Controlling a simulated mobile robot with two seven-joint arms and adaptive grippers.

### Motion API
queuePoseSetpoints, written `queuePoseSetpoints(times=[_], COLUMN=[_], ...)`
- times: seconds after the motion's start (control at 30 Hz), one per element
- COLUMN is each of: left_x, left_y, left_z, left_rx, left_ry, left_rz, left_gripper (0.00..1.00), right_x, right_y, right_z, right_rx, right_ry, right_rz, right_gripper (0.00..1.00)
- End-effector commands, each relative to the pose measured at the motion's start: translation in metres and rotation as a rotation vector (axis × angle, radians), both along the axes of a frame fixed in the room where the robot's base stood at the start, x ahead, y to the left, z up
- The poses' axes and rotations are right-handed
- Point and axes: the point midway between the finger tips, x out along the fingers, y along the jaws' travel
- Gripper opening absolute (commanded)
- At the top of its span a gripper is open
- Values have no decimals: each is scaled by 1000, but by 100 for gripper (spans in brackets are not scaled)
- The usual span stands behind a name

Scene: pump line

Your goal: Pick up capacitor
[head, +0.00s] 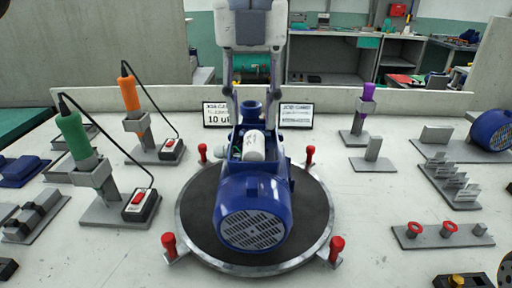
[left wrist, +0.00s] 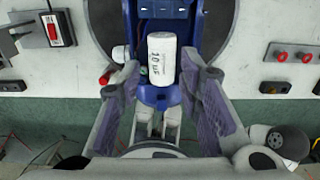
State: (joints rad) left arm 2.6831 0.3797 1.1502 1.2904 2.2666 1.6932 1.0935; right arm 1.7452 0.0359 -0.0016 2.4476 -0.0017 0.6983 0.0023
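The white cylindrical capacitor (head: 254,146) sits on top of the blue pump motor (head: 252,197), at the middle of the head view. It also shows in the left wrist view (left wrist: 162,58), with dark printing on its side. My left gripper (head: 254,112) comes down from the top of the head view, with its two fingers spread. In the left wrist view the gripper (left wrist: 162,84) is open and empty, one finger to each side of the capacitor's lower end. I cannot tell whether either finger touches it. My right gripper is in neither view.
The motor stands on a round dark plate (head: 318,215) with red-topped clamps (head: 336,246) around it. Green-handled (head: 73,134) and orange-handled (head: 129,93) tools stand left, a purple-handled tool (head: 368,92) right. Small signs (head: 297,115) stand behind. Bare tabletop (head: 365,203) lies right of the plate.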

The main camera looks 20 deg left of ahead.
Motion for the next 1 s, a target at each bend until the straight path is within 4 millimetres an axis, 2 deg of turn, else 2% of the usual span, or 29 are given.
queuePoseSetpoints(times=[0.2,0.3,0.53,0.67,0.73,0.77,1.0], left_x=[-8,-8,-8,-8,-8,-8,-8], left_y=[-4,-4,-4,-4,-4,-4,-4], left_z=[-41,-52,-52,-51,-51,-51,-48], left_rx=[0,0,0,0,0,0,0], left_ry=[5,2,-2,-2,-2,-2,-3], left_rz=[-1,-1,0,0,0,0,0], left_gripper=[33,33,33,4,4,0,0], right_x=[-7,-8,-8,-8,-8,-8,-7], right_y=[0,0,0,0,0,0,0], right_z=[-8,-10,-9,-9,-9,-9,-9], right_rx=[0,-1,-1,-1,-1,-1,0], right_ry=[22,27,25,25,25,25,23], right_rz=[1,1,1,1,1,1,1], right_gripper=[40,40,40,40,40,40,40])
